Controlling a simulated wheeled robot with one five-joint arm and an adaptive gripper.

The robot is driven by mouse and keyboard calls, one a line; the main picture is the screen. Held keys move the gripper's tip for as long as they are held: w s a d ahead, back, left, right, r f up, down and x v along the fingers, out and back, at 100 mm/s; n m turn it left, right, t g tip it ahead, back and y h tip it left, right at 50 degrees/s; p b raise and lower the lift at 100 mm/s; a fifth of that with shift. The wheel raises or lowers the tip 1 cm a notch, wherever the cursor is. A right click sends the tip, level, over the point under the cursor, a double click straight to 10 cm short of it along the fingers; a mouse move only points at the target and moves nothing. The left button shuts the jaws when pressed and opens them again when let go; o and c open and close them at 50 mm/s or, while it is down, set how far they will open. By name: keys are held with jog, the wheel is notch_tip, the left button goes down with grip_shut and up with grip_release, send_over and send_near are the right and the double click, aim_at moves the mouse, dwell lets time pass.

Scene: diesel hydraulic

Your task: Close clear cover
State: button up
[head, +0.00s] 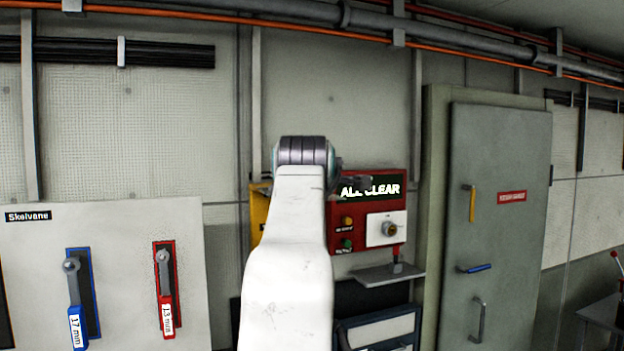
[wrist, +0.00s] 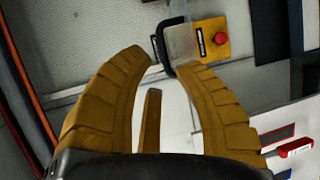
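The clear cover (wrist: 181,42) is a see-through plate with a dark frame in the wrist view. It stands raised beside the red button (wrist: 220,38) on a yellow box (wrist: 208,22), leaving the button uncovered. My gripper (wrist: 164,62) is open, with its yellow-brown fingers spread and nothing between them. The right fingertip appears close to the lower end of the cover's dark frame; I cannot tell whether they touch. In the head view, the yellow box (head: 259,207) is mostly hidden behind my arm, and the cover and gripper fingers cannot be made out.
A red panel (head: 365,180) with an "ALL CLEAR" sign is right of my arm, with a small grey shelf (head: 388,275) below it. A grey door (head: 500,150) stands further right. A white panel (head: 110,250) with blue and red levers is at left.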

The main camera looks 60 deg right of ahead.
jog(key=shift+p+x, duration=1.8)
jog(key=shift+x, duration=1.5)
grip_shut()
